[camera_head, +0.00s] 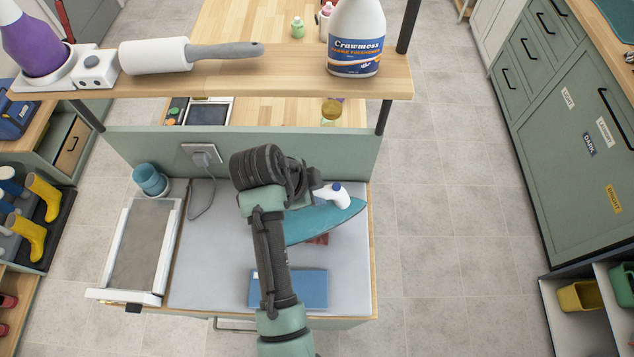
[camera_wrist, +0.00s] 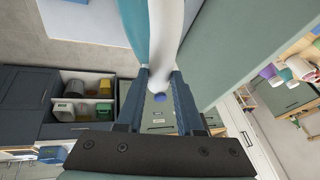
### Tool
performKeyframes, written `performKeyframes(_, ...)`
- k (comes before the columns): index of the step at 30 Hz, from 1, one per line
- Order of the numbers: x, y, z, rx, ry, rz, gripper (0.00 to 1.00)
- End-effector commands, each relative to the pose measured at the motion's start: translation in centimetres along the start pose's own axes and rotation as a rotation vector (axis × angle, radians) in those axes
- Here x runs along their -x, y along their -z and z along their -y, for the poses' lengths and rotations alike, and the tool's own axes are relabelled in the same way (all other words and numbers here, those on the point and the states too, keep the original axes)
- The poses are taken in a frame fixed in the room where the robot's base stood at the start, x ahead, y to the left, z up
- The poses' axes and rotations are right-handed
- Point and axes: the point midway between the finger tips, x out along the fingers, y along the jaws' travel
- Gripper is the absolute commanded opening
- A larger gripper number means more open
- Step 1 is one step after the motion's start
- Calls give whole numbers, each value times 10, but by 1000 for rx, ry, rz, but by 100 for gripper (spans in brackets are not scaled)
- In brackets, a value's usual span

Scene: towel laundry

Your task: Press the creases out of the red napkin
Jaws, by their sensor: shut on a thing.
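My gripper (camera_wrist: 160,88) is shut on the white handle of the teal iron (camera_head: 322,222). In the wrist view the iron's white handle (camera_wrist: 167,40) runs between the two fingers, with the teal body beside it. The iron is over the right part of the grey ironing surface (camera_head: 220,265), tip to the right. A small strip of the red napkin (camera_head: 318,239) shows just below the iron's edge; the rest is hidden by the iron and my arm. I cannot tell whether the iron touches the napkin.
A folded blue cloth (camera_head: 312,288) lies near the front edge. A white-framed tray-like stand (camera_head: 112,265) and a blue cup (camera_head: 150,178) are at the left. The shelf (camera_head: 290,75) above holds a lint roller (camera_head: 155,55) and a big bottle (camera_head: 356,35). A cord runs from the wall socket (camera_head: 203,157).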

Motion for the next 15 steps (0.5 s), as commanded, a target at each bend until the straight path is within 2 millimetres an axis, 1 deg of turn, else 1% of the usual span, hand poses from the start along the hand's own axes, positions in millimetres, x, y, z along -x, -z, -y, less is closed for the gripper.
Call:
performKeyframes(1,0,0,2,-3,8,-3,0)
performKeyframes(5,-9,-3,0,-3,8,-3,0)
performKeyframes(15,-40,-16,-8,-3,8,-2,0)
